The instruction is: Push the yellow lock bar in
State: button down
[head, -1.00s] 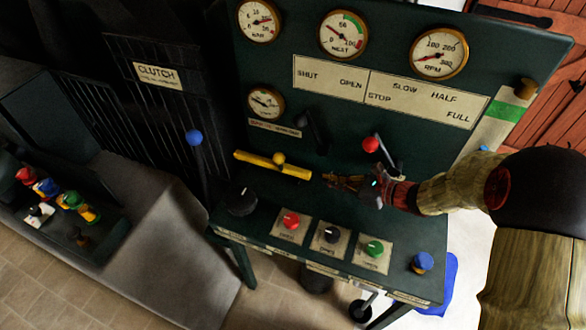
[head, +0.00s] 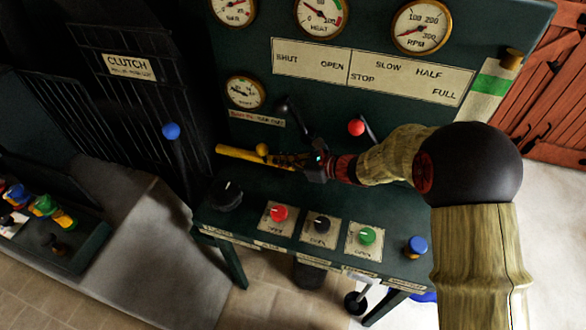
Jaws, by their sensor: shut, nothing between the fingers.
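The yellow lock bar (head: 235,153) lies across the lower part of the dark green panel, with a round yellow knob (head: 262,149) on it. My gripper (head: 278,160) is shut and empty, with its fingertips at the bar's right end, by the knob. The fingers cover the right end of the bar, so I cannot tell whether they touch it. My arm reaches in from the right.
A black-knobbed lever (head: 282,105) stands just above my gripper, and a red-knobbed lever (head: 356,127) is close above my wrist. A blue-knobbed clutch lever (head: 171,131) stands left of the bar.

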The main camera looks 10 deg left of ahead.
aim_at(261, 154)
jog(key=shift+w+a+r, duration=0.1)
jog(key=shift+w+a, duration=0.05)
jog(key=shift+a, duration=0.4)
jog(key=a, duration=0.7)
jog(key=shift+w+a+b, duration=0.3)
jog(key=shift+d, duration=0.1)
